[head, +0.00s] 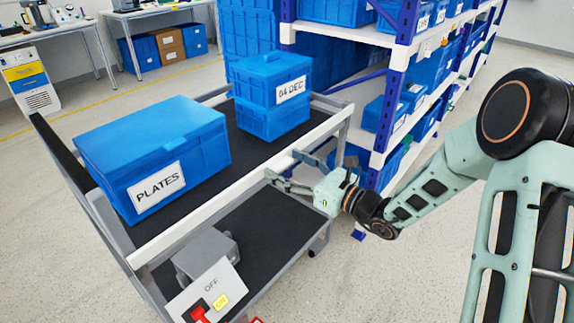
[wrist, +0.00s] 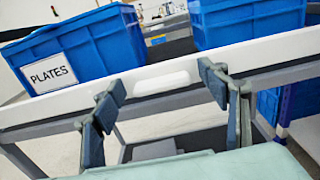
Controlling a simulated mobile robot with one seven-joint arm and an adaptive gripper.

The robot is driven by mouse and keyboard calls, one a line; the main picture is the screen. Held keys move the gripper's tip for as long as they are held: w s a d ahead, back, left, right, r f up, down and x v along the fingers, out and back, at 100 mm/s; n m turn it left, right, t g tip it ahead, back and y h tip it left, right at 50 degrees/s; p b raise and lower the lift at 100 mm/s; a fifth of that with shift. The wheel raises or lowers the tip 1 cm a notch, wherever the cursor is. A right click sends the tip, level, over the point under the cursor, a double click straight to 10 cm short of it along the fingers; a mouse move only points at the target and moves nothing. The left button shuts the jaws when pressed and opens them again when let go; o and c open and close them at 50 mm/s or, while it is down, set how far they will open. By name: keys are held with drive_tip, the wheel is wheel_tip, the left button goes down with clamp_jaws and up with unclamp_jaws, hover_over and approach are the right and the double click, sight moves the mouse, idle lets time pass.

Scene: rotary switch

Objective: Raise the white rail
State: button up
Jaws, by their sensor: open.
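The white rail (head: 200,215) runs along the front edge of the cart's upper shelf. It crosses the whole wrist view (wrist: 62,105), with a paler patch (wrist: 160,81) at its middle. My gripper (head: 281,165) is open at the right half of the rail, its fingers pointing at it. In the wrist view the two fingers (wrist: 162,86) stand apart on either side of the pale patch, with nothing held between them. Whether a fingertip touches the rail cannot be told.
A blue PLATES box (head: 150,150) and stacked blue boxes (head: 272,95) sit on the upper shelf behind the rail. Below is a panel with a red rotary switch (head: 199,314) marked OFF and ON. A blue-and-white shelving rack (head: 395,95) stands close behind my gripper.

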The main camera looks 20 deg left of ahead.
drive_tip(key=v, duration=1.2)
drive_tip(key=shift+s+a, duration=0.1)
